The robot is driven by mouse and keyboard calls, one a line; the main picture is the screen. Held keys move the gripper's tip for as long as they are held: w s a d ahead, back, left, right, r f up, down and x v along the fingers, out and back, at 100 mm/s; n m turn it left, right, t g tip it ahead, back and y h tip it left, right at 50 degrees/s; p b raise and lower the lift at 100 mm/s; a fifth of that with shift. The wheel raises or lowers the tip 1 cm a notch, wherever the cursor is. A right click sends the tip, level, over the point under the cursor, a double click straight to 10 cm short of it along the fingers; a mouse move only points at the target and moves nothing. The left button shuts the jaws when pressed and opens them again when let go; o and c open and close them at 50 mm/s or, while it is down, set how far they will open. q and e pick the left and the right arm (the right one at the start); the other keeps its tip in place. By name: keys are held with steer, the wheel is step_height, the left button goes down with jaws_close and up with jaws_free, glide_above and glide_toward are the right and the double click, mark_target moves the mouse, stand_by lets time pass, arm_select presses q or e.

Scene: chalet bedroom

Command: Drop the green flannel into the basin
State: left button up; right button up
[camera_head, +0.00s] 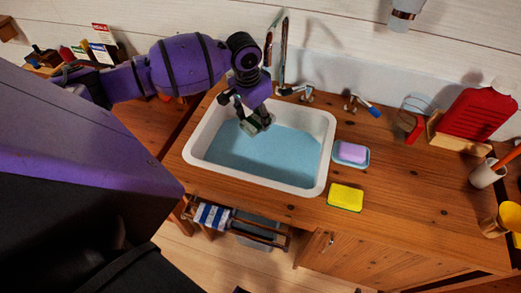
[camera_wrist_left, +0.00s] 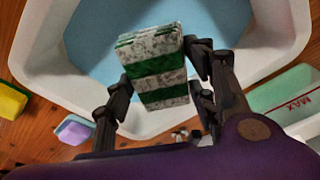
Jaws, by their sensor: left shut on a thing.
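The green flannel (camera_wrist_left: 152,66) is a folded block with green and mottled white bands. My left gripper (camera_wrist_left: 158,88) is shut on it, with one finger on each side. In the head view the left gripper (camera_head: 256,119) hangs over the basin, and the flannel shows only as a small grey-green piece at its tips. The white basin (camera_head: 323,160) is set in the wooden counter and holds blue water. The flannel is inside the basin's outline as seen from above; its exact height over the water is unclear. My right gripper is not in view.
Taps (camera_head: 300,92) stand behind the basin. A purple soap in a blue dish (camera_head: 352,153) and a yellow sponge (camera_head: 345,197) lie to its right. A red item (camera_head: 478,114) in a wooden stand and a yellow cup (camera_head: 504,220) are farther right. A striped towel (camera_head: 212,215) hangs below.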

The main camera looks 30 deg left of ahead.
arm_select(q)
step_height(320, 180, down, 6)
steer(key=b, duration=0.2)
steer(key=shift+r+b, duration=0.25)
steer(key=shift+b, duration=0.1)
steer(key=o, duration=0.9)
steer(key=shift+o, duration=0.8)
steer(key=r, duration=0.4)
steer(key=s+r, duration=0.1)
steer(key=r, duration=0.7)
steer(key=shift+s+a, duration=0.25)
steer(key=shift+s, duration=0.1)
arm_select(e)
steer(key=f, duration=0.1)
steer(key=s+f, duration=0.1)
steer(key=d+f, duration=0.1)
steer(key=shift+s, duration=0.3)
arm_select(q)
steer(key=shift+f, duration=0.1)
